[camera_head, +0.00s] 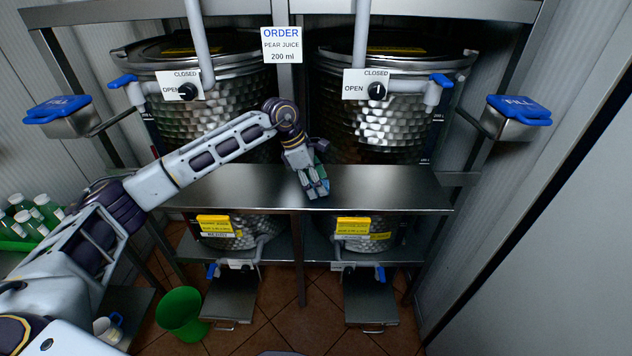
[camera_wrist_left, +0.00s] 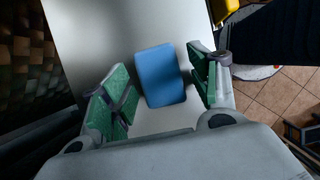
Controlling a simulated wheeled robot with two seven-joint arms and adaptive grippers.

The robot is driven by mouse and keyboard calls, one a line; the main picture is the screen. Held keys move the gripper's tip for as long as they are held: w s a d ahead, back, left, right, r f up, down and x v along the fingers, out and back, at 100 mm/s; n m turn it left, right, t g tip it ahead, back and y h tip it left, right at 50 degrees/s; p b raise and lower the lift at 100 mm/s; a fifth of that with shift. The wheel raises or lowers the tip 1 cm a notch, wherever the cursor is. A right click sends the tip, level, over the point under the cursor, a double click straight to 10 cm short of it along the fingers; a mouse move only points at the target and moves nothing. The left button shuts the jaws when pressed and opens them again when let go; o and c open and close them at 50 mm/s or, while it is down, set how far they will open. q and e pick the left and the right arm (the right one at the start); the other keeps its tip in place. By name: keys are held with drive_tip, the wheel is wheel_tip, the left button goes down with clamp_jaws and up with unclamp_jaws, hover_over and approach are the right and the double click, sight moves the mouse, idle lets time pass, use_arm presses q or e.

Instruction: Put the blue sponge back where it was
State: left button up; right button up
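The blue sponge (camera_wrist_left: 161,75) shows in the left wrist view. It appears to lie flat on the bare metal shelf (camera_head: 385,187), between the green-padded fingers of my left gripper (camera_wrist_left: 166,80). The fingers are spread apart on either side of the sponge, with a visible gap on the left; whether the right finger touches it I cannot tell. In the head view my left gripper (camera_head: 316,187) points down over the middle of the shelf, and its hand mostly hides the sponge. My right gripper is not in view.
Two steel tanks (camera_head: 385,125) stand behind the shelf, each with a blue-handled tap. Blue-lidded FILL boxes (camera_head: 517,110) are at both sides. An order sign (camera_head: 282,45) hangs at the centre. A green bucket (camera_head: 181,313) stands on the floor. The shelf's right half is clear.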

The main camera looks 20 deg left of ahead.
use_arm(q)
drive_tip(key=shift+r, duration=0.15)
drive_tip(key=b+v, duration=0.2)
drive_tip(key=v, duration=1)
idle(1.7)
